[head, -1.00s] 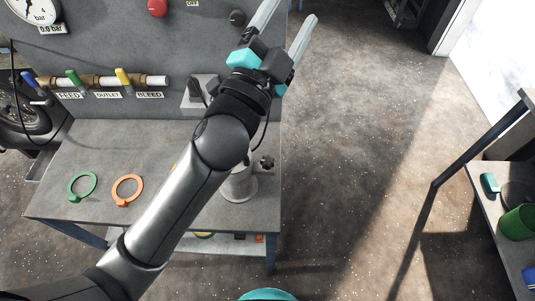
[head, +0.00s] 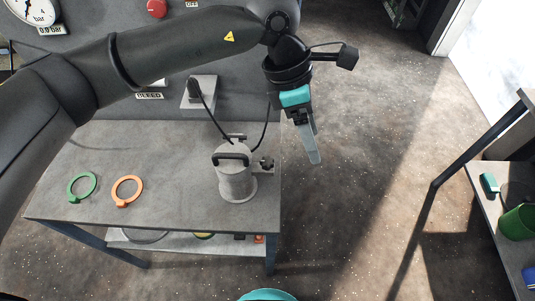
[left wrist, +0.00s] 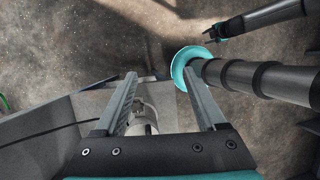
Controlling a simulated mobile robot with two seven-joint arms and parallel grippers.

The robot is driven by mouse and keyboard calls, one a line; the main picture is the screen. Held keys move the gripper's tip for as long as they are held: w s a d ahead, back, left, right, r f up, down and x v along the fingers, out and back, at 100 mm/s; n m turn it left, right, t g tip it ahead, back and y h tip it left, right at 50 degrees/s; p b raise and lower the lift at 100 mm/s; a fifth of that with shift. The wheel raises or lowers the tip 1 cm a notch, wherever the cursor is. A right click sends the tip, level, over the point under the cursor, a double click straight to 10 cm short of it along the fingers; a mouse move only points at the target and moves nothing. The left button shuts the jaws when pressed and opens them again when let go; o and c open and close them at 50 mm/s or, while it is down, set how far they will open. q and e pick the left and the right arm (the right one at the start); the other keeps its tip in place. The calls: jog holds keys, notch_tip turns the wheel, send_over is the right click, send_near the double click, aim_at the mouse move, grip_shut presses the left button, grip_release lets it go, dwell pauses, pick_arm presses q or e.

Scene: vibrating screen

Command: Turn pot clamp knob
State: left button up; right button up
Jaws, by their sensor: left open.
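The grey metal pot (head: 236,183) with a dark handle on top stands upright near the right end of the bench. The dark clamp knob (head: 266,163) sticks out on the pot's right side. My left gripper (head: 313,160) is open and empty, pointing down, to the right of the knob and apart from it. In the left wrist view the pot (left wrist: 143,125) shows partly between and below the two spread fingers (left wrist: 160,78); the knob is not clear there. My right gripper (left wrist: 211,35) is small and dark at the top right of that view, away from the pot.
A green ring (head: 82,186) and an orange ring (head: 127,190) lie on the bench (head: 165,170). A panel with a gauge (head: 33,10) stands behind it. A second table (head: 500,235) stands at far right, with open floor between.

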aim_at(267, 161)
pick_arm(q)
jog(key=w+a+t+y, duration=0.2)
jog(key=w+a+y, duration=0.25)
jog(key=a, duration=0.35)
jog(key=shift+h, duration=0.25)
notch_tip(267, 161, down, 15)
jog(key=shift+w+r+p, duration=0.1)
jog(key=shift+w+p, duration=0.05)
jog(key=shift+p, duration=0.7)
grip_shut()
